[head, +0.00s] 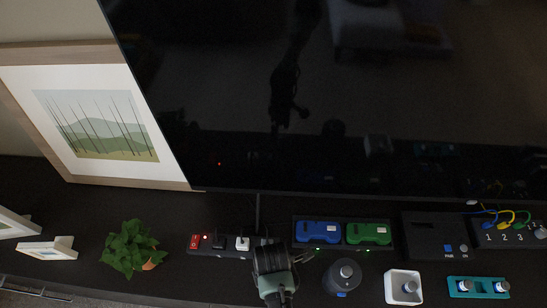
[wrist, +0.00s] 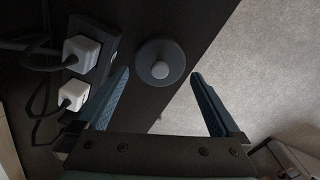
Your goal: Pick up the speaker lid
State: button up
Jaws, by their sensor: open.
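The speaker lid (head: 346,271) is a dark grey round disc with a lighter knob in its middle. It sits on top of the round speaker (head: 341,290) on the dark cabinet top. In the wrist view the lid (wrist: 174,58) lies ahead of my gripper (wrist: 160,78), its knob roughly centred between the two fingers. The fingers are spread wide, empty and apart from the knob.
A power strip (head: 210,244) with plugs is close on the left. Blue (head: 317,231) and green (head: 368,233) devices stand behind. A white box with a knob (head: 391,287) is right of the speaker. The large screen (head: 330,110) rises behind; a plant (head: 130,246) is far left.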

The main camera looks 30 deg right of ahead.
notch_tip(320, 180, down, 4)
jog(key=shift+d, duration=0.15)
jog(key=shift+c, duration=0.2)
jog(key=c, duration=0.9)
jog(key=shift+r, duration=0.1)
